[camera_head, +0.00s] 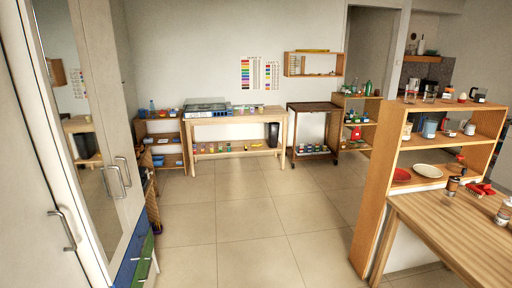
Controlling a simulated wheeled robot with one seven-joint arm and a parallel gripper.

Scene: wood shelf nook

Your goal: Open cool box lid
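I cannot make out a cool box or its lid for sure in this head view. My gripper is not in view.
Tall white cabinets with metal handles (66,229) stand close at left, with blue and green drawer fronts (140,257) beyond. A wooden shelf (374,200) and wooden table (447,232) stand at right. A long table (232,121) and dark cart (314,107) stand at the back. The tiled floor (235,205) between is clear.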

